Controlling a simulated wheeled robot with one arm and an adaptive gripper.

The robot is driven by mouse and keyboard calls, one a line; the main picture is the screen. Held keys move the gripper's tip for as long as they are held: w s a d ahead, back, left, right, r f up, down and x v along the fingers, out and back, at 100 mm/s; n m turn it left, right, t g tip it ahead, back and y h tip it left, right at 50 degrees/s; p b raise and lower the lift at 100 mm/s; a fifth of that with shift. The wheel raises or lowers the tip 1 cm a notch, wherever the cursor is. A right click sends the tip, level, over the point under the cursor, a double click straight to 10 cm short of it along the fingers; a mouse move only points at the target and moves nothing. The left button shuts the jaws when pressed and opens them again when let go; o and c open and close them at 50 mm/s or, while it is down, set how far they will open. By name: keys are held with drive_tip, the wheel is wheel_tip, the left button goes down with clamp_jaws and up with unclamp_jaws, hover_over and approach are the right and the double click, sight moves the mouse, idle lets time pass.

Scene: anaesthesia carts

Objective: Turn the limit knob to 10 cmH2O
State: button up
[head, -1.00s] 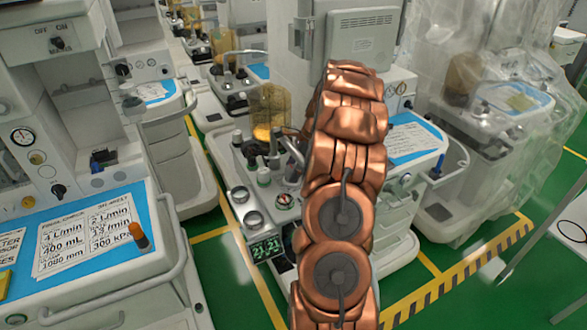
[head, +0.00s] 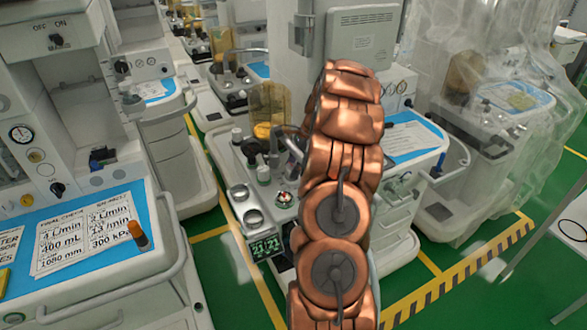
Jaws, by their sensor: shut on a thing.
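My copper-coloured arm (head: 340,200) rises through the middle of the head view, in front of a grey-white anaesthesia cart (head: 398,230). My gripper is hidden behind the arm links, so its fingers and what they touch cannot be seen. The cart's left part shows a round gauge (head: 284,199), two round silver-rimmed ports (head: 246,205) and a lit green display (head: 264,248) that seems to read 21 21. Several small dark and pale fittings (head: 258,160) stand behind the gauge. I cannot make out the limit knob or its setting.
An amber canister (head: 269,106) stands at the cart's back. Another cart with a blue work surface and printed cards (head: 75,236) is at the left, with an orange-topped item (head: 138,232) on it. A plastic-draped cart (head: 500,110) is at the right. Green floor (head: 222,265) shows between the carts.

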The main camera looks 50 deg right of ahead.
drive_tip(key=n+g+b, duration=0.1)
drive_tip(key=n, duration=0.1)
drive_tip(key=n+g+b, duration=0.1)
drive_tip(key=n, duration=0.2)
drive_tip(key=shift+w+f+n+y+b, duration=0.15)
drive_tip(key=shift+n+y+b, duration=0.15)
drive_tip(key=shift+b, duration=0.05)
drive_tip(key=shift+n+g+b, duration=0.3)
drive_tip(key=shift+n+g, duration=0.2)
drive_tip(key=shift+n, duration=0.6)
drive_tip(key=shift+r, duration=0.2)
drive_tip(key=o, duration=1.1)
drive_tip(key=shift+o, duration=0.2)
